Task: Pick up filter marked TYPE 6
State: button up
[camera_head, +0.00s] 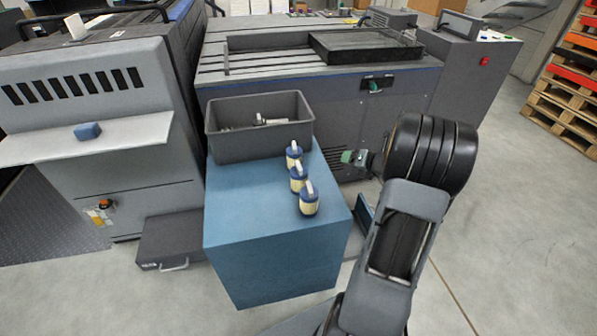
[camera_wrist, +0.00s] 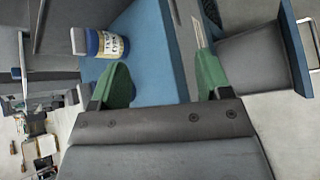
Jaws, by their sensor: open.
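My gripper (camera_head: 349,157) is just right of the row, apart from all three. In the wrist view its green fingers (camera_wrist: 162,72) are spread with nothing between them. One filter (camera_wrist: 112,45) shows sideways beyond the left finger; its label print is not legible.
The blue block (camera_head: 265,235) carries a dark grey bin (camera_head: 262,149) with some items in it, behind the filters. A dark machine (camera_head: 335,115) stands behind the block. A grey machine (camera_head: 95,100) with a shelf is at left.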

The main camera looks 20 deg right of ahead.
aim_at(300, 174)
jog(key=s+a+r+n+g+y, duration=0.25)
jog(key=a+n+y, duration=0.55)
jog(key=n, duration=0.7)
jog(key=shift+n+y, duration=0.5)
jog(key=shift+n, duration=0.2)
jog(key=x, duration=0.4)
jog(key=s+b+x, duration=0.1)
jog(key=x, duration=0.1)
jog(key=shift+w+a+f, duration=0.1)
jog(key=shift+a+f, duration=0.2)
jog(key=shift+a, duration=0.15)
jog(key=shift+b+x, duration=0.5)
jog(key=shift+x, duration=2.9)
jog(key=c, duration=0.7)
